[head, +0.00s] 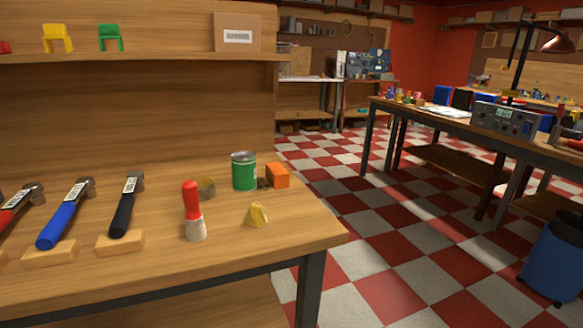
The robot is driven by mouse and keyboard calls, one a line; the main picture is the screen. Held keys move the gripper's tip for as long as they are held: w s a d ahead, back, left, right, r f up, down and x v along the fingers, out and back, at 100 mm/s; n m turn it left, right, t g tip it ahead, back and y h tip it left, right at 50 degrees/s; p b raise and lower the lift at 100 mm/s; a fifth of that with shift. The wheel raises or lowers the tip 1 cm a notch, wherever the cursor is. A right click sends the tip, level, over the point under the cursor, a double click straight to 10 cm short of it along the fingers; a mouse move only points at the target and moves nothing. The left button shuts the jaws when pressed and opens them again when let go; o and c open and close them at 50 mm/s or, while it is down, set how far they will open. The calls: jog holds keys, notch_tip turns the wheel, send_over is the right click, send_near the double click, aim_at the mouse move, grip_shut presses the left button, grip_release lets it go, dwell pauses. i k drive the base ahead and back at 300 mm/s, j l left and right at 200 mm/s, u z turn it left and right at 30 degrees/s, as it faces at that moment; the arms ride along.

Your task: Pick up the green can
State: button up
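The green can (244,171) stands upright near the back right of the wooden workbench (180,267). It has a silver rim and top and a white mark on its green side. An orange block (277,175) stands just to its right, with a small dark thing between them. A tan ring-shaped roll (206,187) is close on its left. My gripper is not in view.
A red-handled brush (193,211) and a yellow lump (258,214) are in front of the can. Hammers with blue (64,214) and black (126,205) handles rest on wooden blocks at left. A shelf (150,58) hangs above. Checkered floor (400,235) is open at right.

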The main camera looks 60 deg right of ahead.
aim_at(243, 163)
jog(key=z, duration=1.1)
